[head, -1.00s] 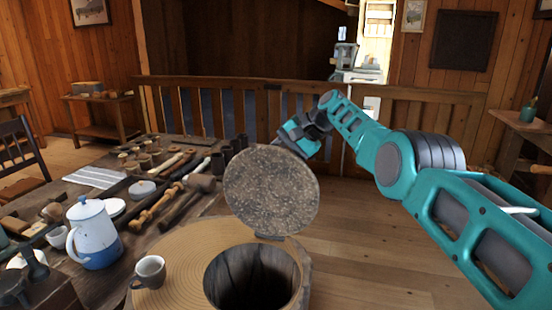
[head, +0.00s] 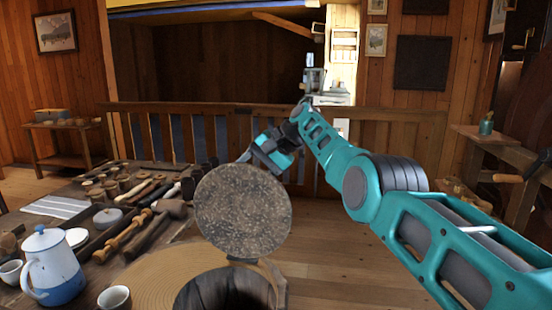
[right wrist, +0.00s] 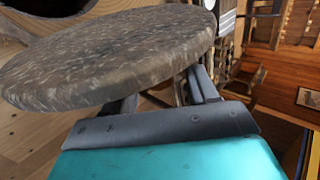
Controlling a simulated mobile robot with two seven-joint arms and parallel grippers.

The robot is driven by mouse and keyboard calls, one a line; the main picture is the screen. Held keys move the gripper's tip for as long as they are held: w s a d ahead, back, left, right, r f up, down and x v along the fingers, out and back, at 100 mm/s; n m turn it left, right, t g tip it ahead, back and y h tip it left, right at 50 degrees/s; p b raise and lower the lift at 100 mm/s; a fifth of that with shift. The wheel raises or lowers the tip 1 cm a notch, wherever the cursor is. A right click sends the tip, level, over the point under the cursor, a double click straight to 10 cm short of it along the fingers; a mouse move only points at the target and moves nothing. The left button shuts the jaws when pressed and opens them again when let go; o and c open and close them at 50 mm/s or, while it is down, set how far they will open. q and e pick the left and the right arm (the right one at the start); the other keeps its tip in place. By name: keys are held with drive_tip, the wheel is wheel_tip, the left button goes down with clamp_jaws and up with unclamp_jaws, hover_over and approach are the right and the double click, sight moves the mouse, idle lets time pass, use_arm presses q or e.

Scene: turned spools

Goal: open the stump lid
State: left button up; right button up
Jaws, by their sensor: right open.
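The stump lid (head: 243,212), a round speckled grey-brown disc, stands raised on edge at the back of the stump, tilted. The stump (head: 145,278) has a ringed tan top, and its dark round hollow (head: 222,295) is uncovered. My right gripper (head: 254,152) is open behind the lid's upper edge. In the right wrist view the lid (right wrist: 110,55) spans the picture just beyond the open fingers of the right gripper (right wrist: 162,95). I cannot tell whether they touch the lid. My left gripper is not in view.
A blue-and-white pot (head: 52,268) and several tools, spools and mallets crowd the table at left. A wooden railing (head: 400,148) runs behind. The floor (head: 340,255) right of the stump is clear.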

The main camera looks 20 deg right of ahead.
drive_tip(key=shift+s+d+b, duration=0.3)
drive_tip(key=shift+d+b, duration=0.1)
drive_tip(key=shift+b, duration=0.8)
drive_tip(key=v, duration=1.1)
drive_tip(key=shift+a+r, duration=0.2)
drive_tip(key=shift+r, duration=0.05)
